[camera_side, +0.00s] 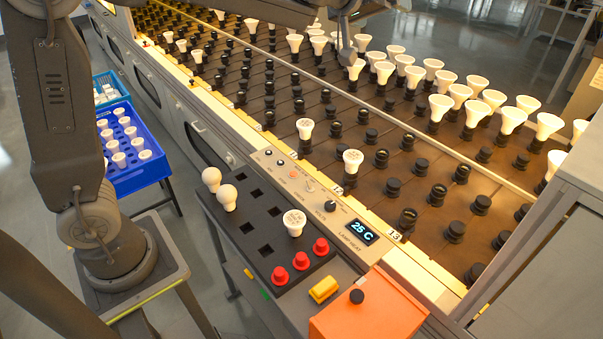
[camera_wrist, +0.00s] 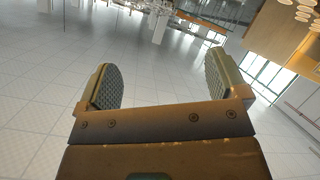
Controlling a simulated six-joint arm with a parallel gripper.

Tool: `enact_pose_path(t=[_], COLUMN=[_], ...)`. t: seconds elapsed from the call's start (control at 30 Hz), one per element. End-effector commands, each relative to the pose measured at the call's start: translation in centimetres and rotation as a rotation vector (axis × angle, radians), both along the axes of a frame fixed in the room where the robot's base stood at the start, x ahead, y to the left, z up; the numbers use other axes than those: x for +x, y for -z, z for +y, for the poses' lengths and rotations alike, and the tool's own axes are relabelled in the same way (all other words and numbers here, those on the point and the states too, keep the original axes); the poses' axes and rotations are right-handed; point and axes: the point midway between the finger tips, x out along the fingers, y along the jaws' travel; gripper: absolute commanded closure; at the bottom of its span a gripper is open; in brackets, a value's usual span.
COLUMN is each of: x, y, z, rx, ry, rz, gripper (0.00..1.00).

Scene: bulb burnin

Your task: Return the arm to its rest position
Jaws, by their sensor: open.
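My gripper (camera_wrist: 164,84) shows in the wrist view with its two padded fingers spread wide and nothing between them. Behind the fingers, the wrist view shows tiled floor and the room, tilted. In the side view, my arm rises at the left and crosses the top edge. Its end (camera_side: 347,42) is partly cut off there, above the bulb rack (camera_side: 330,118). From that view I cannot tell the finger gap or the exact height over the bulbs.
White bulbs (camera_side: 510,121) fill the rack's far rows; nearer sockets are mostly empty. In front, a dark tray (camera_side: 262,222) holds several bulbs and red caps (camera_side: 301,261). An orange box (camera_side: 368,310) and blue crate (camera_side: 150,172) stand nearby.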

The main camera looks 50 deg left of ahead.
Motion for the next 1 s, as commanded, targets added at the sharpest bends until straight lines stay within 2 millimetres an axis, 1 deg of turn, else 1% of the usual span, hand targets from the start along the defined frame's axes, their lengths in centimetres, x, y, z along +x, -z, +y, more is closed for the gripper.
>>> enact_pose_path(t=[0.03, 0.07, 0.1, 0.17, 0.2, 0.23, 0.27, 0.3, 0.37, 0.4, 0.47, 0.5, 0.6, 0.7, 0.8, 1.0], x=[-2.5, -4.0, -6.0, -9.2, -11.5, -13.2, -15.0, -17.3, -20.9, -23.2, -26.5, -28.4, -32.2, -34.6, -35.7, -36.0], y=[-1.4, -1.8, -2.1, -1.9, -1.4, -0.9, -0.3, 0.8, 2.7, 4.1, 6.3, 7.7, 10.5, 12.3, 13.2, 13.4], z=[-0.9, -1.6, -2.4, -3.5, -4.0, -4.4, -4.6, -4.8, -4.7, -4.4, -3.7, -3.1, -1.5, -0.2, 0.5, 0.7], rx=[0.014, 0.022, 0.037, 0.061, 0.081, 0.097, 0.115, 0.141, 0.181, 0.211, 0.255, 0.282, 0.34, 0.381, 0.401, 0.406], ry=[0.076, 0.123, 0.184, 0.266, 0.315, 0.348, 0.378, 0.412, 0.446, 0.459, 0.462, 0.454, 0.418, 0.379, 0.356, 0.35], rz=[-0.015, -0.014, -0.005, 0.026, 0.056, 0.084, 0.116, 0.165, 0.249, 0.309, 0.399, 0.457, 0.577, 0.655, 0.695, 0.706], gripper=[0.08, 0.08, 0.08, 0.08, 0.08, 0.08, 0.08, 0.08, 0.08, 0.08, 0.08, 0.08, 0.08, 0.08, 0.08, 0.08])
